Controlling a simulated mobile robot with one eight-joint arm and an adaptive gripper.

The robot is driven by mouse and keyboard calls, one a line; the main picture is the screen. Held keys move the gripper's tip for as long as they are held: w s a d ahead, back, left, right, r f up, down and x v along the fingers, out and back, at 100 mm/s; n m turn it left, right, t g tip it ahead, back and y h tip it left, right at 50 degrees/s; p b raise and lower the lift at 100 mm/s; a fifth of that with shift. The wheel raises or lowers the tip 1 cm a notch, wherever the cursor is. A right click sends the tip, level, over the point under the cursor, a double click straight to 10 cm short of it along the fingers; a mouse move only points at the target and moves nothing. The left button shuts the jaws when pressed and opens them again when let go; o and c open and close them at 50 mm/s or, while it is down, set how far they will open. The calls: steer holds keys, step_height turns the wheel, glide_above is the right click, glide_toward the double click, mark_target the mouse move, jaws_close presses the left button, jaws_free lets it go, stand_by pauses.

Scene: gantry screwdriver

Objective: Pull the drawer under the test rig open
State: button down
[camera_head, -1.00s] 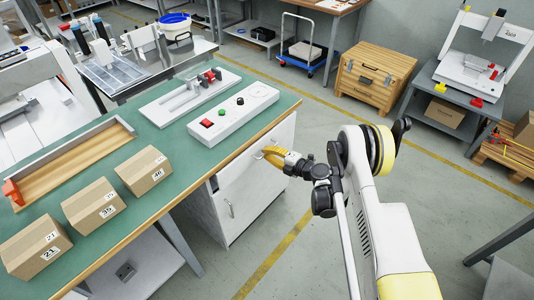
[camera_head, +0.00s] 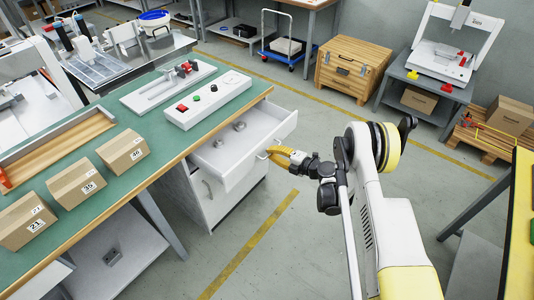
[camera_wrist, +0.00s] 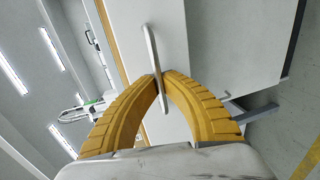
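The white drawer (camera_head: 283,126) under the test rig stands pulled out from the green-topped bench, its inside visible with small grey parts (camera_head: 239,126) in it. The test rig (camera_head: 207,100), a white box with red and green buttons, sits on the bench above. My gripper (camera_head: 271,152) is at the drawer front. In the wrist view its yellow fingers (camera_wrist: 160,76) are closed together around the thin upright handle (camera_wrist: 152,48) on the white drawer front (camera_wrist: 205,45). The far side of the grip is hidden.
A lower cabinet door (camera_head: 213,200) is below the drawer. Cardboard boxes (camera_head: 77,187) and a wooden tray (camera_head: 45,150) are on the bench. Open floor (camera_head: 300,220) lies right of the drawer. Another table (camera_head: 520,220) is at the right edge.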

steer(key=c, duration=1.6)
jaws_free()
steer(key=shift+o, duration=0.2)
step_height(320, 180, up, 10)
steer(key=shift+r, duration=0.1)
